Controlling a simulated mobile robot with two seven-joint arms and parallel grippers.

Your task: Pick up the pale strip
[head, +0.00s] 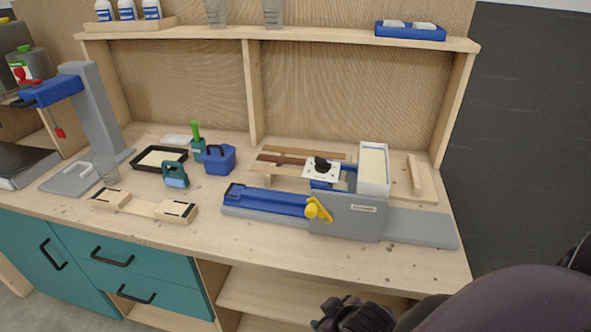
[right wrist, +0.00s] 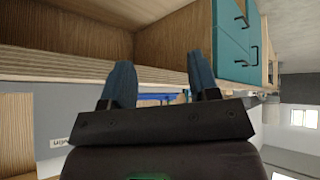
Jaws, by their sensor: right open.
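Several wooden strips lie side by side behind the blue and grey machine in the head view. The nearest, a pale strip (head: 276,170), is partly hidden at its right end by the machine. A dark brown strip (head: 280,159) lies just behind it, and a tan strip (head: 310,151) lies at the back. My right gripper (head: 343,313) is low at the front, below the bench edge and well away from the strips. In the right wrist view my right gripper (right wrist: 162,78) has its two blue fingers apart, with nothing between them. My left gripper is not in view.
The machine (head: 345,214), with a yellow knob and a white-topped box (head: 373,168), stands between the bench front and the strips. A blue container (head: 218,159) and black tray (head: 158,158) are left. A shelf (head: 300,40) overhangs the back.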

